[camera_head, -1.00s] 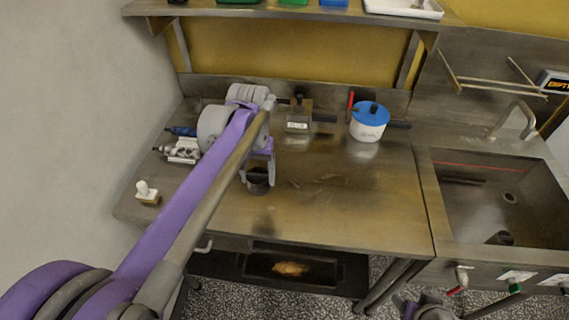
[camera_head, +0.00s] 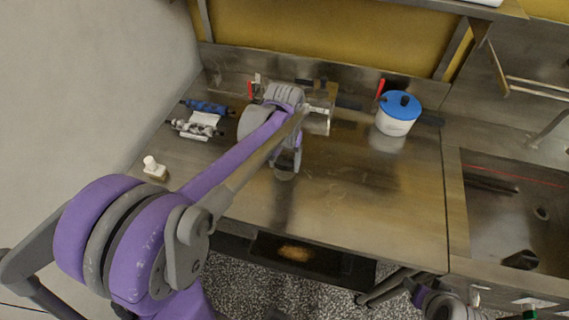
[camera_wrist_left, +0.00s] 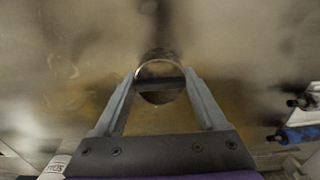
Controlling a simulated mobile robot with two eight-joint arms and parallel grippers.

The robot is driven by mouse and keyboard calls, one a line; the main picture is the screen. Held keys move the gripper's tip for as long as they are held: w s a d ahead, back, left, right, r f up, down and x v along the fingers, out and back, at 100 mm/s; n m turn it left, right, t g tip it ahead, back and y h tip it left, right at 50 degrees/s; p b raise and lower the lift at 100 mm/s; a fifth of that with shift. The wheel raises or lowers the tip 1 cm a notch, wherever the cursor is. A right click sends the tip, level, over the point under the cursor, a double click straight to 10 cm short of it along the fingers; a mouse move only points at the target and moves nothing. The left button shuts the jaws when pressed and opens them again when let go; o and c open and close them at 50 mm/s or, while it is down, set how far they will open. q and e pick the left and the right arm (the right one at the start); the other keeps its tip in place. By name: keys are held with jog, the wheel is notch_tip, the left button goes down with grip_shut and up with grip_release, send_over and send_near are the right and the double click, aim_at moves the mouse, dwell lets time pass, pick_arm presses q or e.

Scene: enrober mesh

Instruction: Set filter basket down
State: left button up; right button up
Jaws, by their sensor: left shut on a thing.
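My left gripper (camera_head: 287,166) is shut on the filter basket (camera_head: 284,175), low over the steel table (camera_head: 350,210). The basket looks like a small, round metal cup. In the left wrist view the gripper (camera_wrist_left: 160,82) has one finger on each side of the basket (camera_wrist_left: 160,97), whose bright round rim faces the camera. A dark patch, shadow or reflection, lies just beyond it. I cannot tell whether the basket's base touches the table. My right gripper is not clearly seen; only a part of my right arm shows at the bottom right.
A white pot with a blue lid (camera_head: 398,114) stands at the back right. Blue and grey valve parts (camera_head: 200,122) lie at the back left, and a small white-topped item (camera_head: 154,168) stands near the left edge. A sink (camera_head: 520,215) is at right. The table's middle right is clear.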

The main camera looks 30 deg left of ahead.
pick_arm(q)
jog(key=shift+f, duration=0.5)
jog(key=shift+f, duration=0.1)
jog(key=o, duration=1.3)
